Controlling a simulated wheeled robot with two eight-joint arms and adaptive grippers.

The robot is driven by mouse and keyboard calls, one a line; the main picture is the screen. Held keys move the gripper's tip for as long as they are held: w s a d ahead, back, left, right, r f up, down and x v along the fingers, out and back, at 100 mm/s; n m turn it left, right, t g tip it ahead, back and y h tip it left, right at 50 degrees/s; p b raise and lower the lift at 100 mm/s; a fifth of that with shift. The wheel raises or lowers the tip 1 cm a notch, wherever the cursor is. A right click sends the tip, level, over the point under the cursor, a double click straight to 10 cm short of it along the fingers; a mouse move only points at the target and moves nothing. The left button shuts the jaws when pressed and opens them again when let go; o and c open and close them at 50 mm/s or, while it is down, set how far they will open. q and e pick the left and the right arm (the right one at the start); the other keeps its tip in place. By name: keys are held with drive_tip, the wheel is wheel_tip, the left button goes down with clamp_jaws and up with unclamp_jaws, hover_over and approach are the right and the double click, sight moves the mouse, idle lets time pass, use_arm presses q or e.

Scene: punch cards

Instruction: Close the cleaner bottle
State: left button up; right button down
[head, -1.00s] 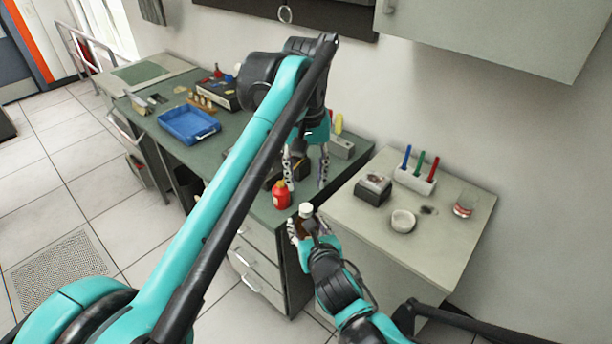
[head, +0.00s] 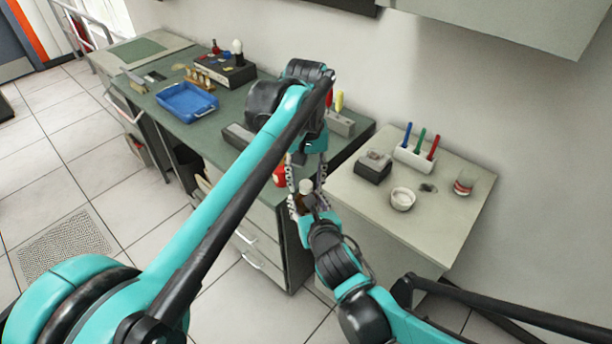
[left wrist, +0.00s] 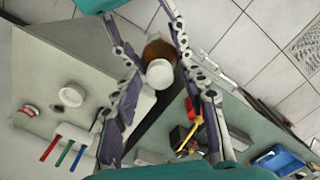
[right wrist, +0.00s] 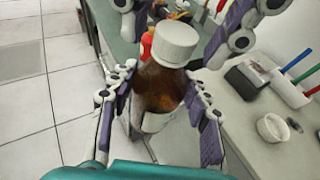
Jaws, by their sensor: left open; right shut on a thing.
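The cleaner bottle is a brown bottle (right wrist: 158,88) with a white cap (right wrist: 176,42) on its top; a pale label shows low on its side. My right gripper (head: 304,204) is shut on the bottle's body and holds it in the air by the bench corner. The cap also shows in the left wrist view (left wrist: 159,73). My left gripper (head: 307,180) is open above the bottle, pointing down, its fingers on either side of the cap and apart from it. Whether the cap is screwed down cannot be told.
A red bottle (head: 279,176) stands on the green bench behind the grippers, partly hidden. A blue tray (head: 187,101) lies further left. The pale side table (head: 450,215) at right bears a white dish (head: 402,199), a pen holder and a small jar (head: 464,183).

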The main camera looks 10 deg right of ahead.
use_arm(q)
clamp_jaws()
drive_tip(key=shift+o, duration=0.7)
unclamp_jaws()
wheel_tip(320, 180, up, 12)
idle(0.3)
